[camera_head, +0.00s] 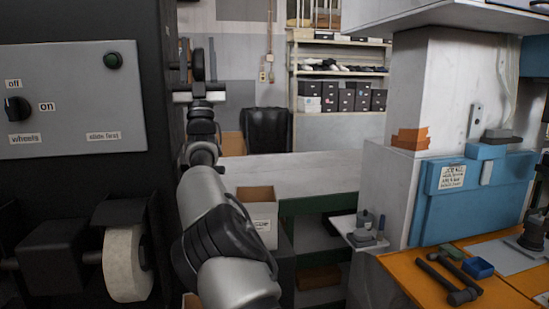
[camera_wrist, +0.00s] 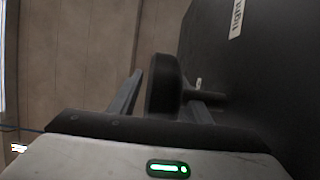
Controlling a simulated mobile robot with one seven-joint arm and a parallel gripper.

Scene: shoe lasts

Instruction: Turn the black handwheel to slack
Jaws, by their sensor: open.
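The black handwheel (camera_wrist: 163,85) is seen nearly edge-on in the wrist view, on a short dark shaft running right to a black machine side. My gripper (camera_wrist: 160,78) is open, with one finger left of the wheel and the other on its right, partly hidden behind it. A gap shows between the left finger and the wheel; contact on the right cannot be told. In the head view the handwheel (camera_head: 197,65) is a small dark disc between the fingers of my raised gripper (camera_head: 198,58). A label (camera_wrist: 237,18) seems to read "tight"; the "slack" marking cannot be made out.
The dark machine (camera_head: 166,165) stands close left of my arm, with a grey switch panel (camera_head: 70,125) and a pale grinding wheel (camera_head: 124,262). An open cardboard box (camera_head: 258,218) and a blue toolbox (camera_head: 450,208) are to the right. Shelves (camera_head: 340,90) stand behind.

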